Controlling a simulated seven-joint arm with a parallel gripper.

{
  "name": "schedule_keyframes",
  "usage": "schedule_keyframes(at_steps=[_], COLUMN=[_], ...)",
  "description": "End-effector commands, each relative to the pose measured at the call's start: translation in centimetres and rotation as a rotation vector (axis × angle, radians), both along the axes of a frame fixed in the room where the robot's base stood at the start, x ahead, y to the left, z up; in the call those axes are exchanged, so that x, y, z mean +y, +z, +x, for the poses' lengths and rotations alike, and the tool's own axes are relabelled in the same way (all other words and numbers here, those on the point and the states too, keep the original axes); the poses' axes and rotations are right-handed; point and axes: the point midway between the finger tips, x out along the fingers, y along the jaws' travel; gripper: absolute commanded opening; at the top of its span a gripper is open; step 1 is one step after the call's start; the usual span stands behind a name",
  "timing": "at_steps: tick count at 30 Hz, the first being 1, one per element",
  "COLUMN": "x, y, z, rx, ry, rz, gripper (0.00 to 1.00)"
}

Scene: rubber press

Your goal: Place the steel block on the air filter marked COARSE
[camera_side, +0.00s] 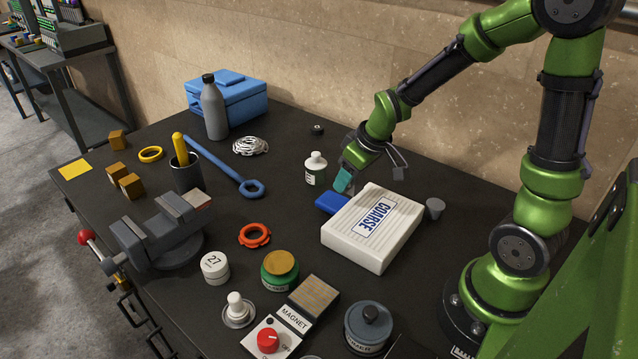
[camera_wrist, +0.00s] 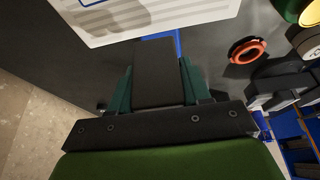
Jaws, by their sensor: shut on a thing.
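The white air filter (camera_side: 350,235) lies flat on the dark table, with COARSE on its top label (camera_side: 375,219). It also shows at the top of the wrist view (camera_wrist: 200,14), with a shadow on it. My gripper (camera_side: 343,182) hangs by the filter's back left edge, above a flat blue thing (camera_side: 330,203). In the wrist view its teal fingers (camera_wrist: 156,85) are shut on a dark grey block (camera_wrist: 155,65), which I take for the steel block. The block is mostly hidden in the side view. I cannot tell its exact height.
A grey cup (camera_side: 435,207) is beside the filter's right end. An orange ring (camera_side: 255,235), a green jar (camera_side: 279,270) and a vise (camera_side: 160,235) lie to the left.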

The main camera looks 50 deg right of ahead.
Motion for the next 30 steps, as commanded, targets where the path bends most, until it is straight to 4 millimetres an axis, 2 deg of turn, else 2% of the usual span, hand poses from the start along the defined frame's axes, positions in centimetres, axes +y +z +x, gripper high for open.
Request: schedule_keyframes(at_steps=[6,9,21,22,27,30], x=[0.0,0.0,0.0,0.0,0.0,0.0], y=[-2.9,-3.5,-3.9,-4.0,-4.0,-4.0], z=[0.0,0.1,0.1,-0.1,0.0,0.0], rx=[0.002,-0.001,-0.002,0.002,0.002,0.002], ry=[-0.001,-0.001,0.0,0.0,0.0,0.0], rz=[0.0,-0.001,-0.002,0.0,-0.001,0.0], gripper=[0.0,0.0,0.0,0.49,0.73,0.73])
